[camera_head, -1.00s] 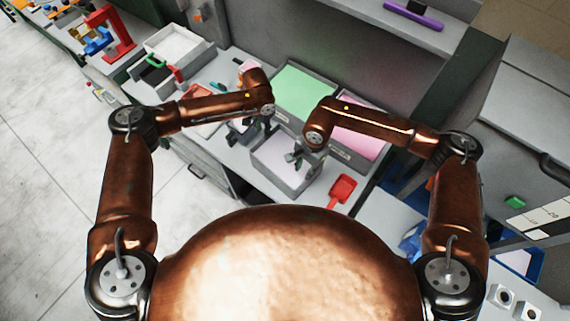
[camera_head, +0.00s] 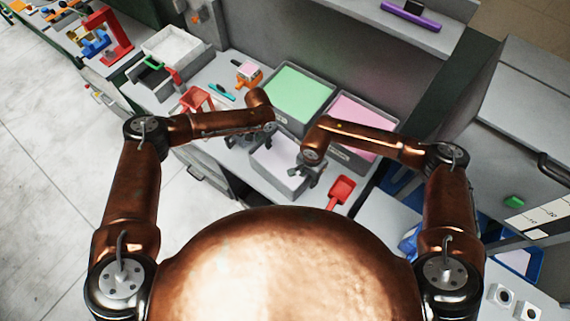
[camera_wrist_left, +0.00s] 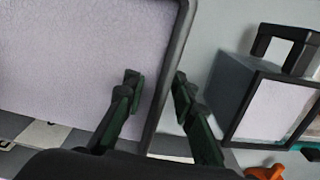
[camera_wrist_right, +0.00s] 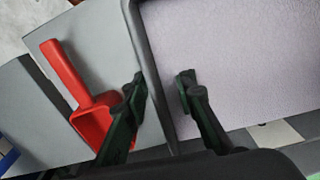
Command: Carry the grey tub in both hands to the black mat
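The grey tub (camera_head: 272,181) stands on the worktop in front of the green and pink bins, with a pale lilac surface inside. In the left wrist view, its rim (camera_wrist_left: 178,40) passes between the spread fingers of my left gripper (camera_wrist_left: 155,80), one finger over the inside and one outside. In the right wrist view, the opposite rim (camera_wrist_right: 147,50) passes between the spread fingers of my right gripper (camera_wrist_right: 162,84). Neither gripper is visibly closed on the wall. In the head view my left gripper is partly hidden by its forearm.
A red scoop (camera_head: 341,190) lies just right of the tub. A bin with a green surface (camera_head: 300,97) and one with a pink surface (camera_head: 362,117) stand behind. A dark box with a pale face (camera_wrist_left: 275,108) is beside the tub's left side. A white tray (camera_head: 178,46) stands farther left.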

